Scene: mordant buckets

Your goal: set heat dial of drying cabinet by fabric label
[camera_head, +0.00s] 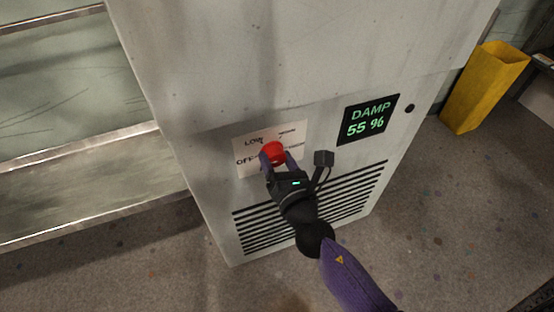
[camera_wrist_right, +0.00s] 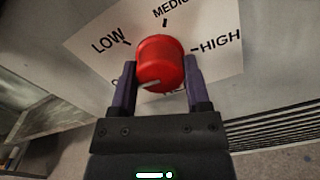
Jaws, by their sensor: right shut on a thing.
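The drying cabinet (camera_head: 215,70) is a tall pale grey metal box. Its heat dial is a red round knob (camera_head: 273,152) on a white scale plate (camera_head: 245,140) reading OFF, LOW, a partly hidden word and HIGH. My right gripper (camera_head: 277,160) is shut on the knob, one purple finger on each side. In the right wrist view, the knob (camera_wrist_right: 160,58) has a pale mark low on its face, towards the lower left. LOW, MEDIUM (cut off) and HIGH show there; OFF is mostly hidden by a finger. No fabric label shows. My left gripper is out of view.
A dark display (camera_head: 370,119) on the cabinet reads DAMP 55 % in green. Slotted vents (camera_head: 250,232) lie below the dial. A yellow bin (camera_head: 484,86) stands at right. Metal-edged shelving (camera_head: 90,145) is at left. Speckled floor is clear in front.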

